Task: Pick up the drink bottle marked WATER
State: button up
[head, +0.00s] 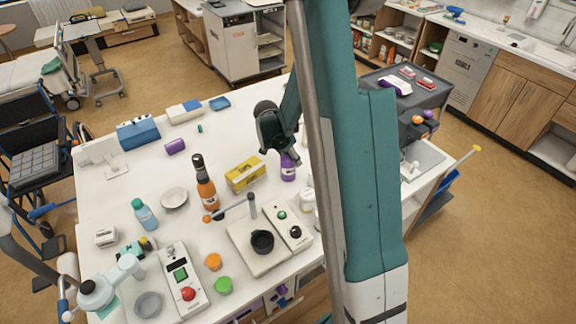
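A light blue bottle (146,216) with a teal cap stands upright on the left part of the white table. An orange bottle (206,188) with a black neck and cap stands to its right. A purple bottle (288,167) stands further right, its top partly hidden by my arm. The bottles' labels are too small to read, so I cannot tell which is marked WATER. My gripper (274,134) is above the table at the back right, close to the purple bottle in the picture. It is well right of the blue bottle. Its fingers are not clear.
A yellow box (245,173) stands right of the orange bottle. A control box with a red button (188,294) and a board with a black cup (262,243) occupy the front. The table's left middle has free room.

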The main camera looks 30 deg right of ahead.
jog(key=shift+r, duration=0.15)
dwell(0.3)
jog(key=shift+r, duration=4.85)
jog(key=shift+d, duration=0.1)
